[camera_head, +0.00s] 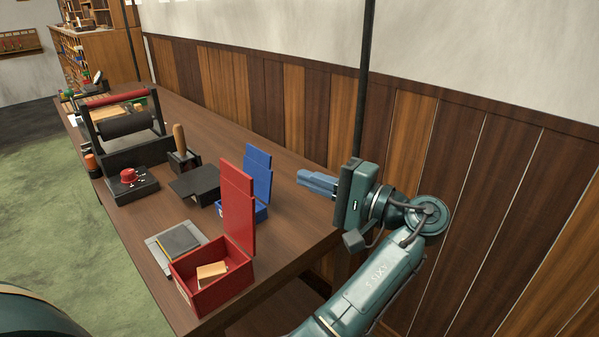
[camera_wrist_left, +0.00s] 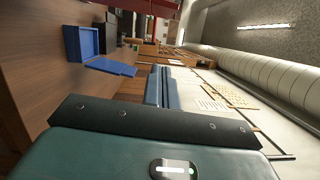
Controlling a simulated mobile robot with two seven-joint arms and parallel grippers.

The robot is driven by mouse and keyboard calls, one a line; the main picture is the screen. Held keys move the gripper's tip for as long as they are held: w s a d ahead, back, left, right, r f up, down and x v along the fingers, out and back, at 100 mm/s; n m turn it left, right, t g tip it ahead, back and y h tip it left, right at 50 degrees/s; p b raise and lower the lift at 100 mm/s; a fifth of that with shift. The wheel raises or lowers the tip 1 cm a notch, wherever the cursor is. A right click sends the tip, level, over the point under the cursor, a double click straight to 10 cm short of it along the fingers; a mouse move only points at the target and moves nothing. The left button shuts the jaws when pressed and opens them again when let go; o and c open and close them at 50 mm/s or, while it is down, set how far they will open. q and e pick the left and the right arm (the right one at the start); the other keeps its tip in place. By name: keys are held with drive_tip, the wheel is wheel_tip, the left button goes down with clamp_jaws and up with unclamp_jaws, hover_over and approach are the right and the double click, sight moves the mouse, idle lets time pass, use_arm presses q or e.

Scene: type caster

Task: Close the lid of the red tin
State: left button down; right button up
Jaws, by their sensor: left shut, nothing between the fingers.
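The red tin (camera_head: 197,291) stands near the front edge of the bench with its lid (camera_head: 237,207) upright, so it is open. A tan block (camera_head: 211,272) lies inside it. My left gripper (camera_head: 302,181) is shut and empty. In the head view it appears to the right of the red lid and apart from it, with its fingers pointing left. Its blue-grey fingers also show in the left wrist view (camera_wrist_left: 163,88). My right gripper is not in view.
A blue tin (camera_head: 262,213) with its lid (camera_head: 257,173) raised stands behind the red tin; it also shows in the left wrist view (camera_wrist_left: 84,42). A dark pad on a grey plate (camera_head: 161,257) lies left of the red tin. A roller press (camera_head: 125,127) stands farther back. Wood panelling (camera_head: 430,160) lines the wall.

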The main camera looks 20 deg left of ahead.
sight(237, 208)
use_arm(q)
drive_tip(key=s+a+p, duration=0.2)
drive_tip(key=a, duration=0.8)
drive_tip(key=shift+s+r+p, duration=0.25)
drive_tip(key=shift+s+p, duration=0.05)
drive_tip(key=shift+p, duration=0.1)
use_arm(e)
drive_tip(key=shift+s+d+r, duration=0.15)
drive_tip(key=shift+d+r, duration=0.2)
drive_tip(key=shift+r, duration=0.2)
use_arm(q)
drive_tip(key=shift+a, duration=0.15)
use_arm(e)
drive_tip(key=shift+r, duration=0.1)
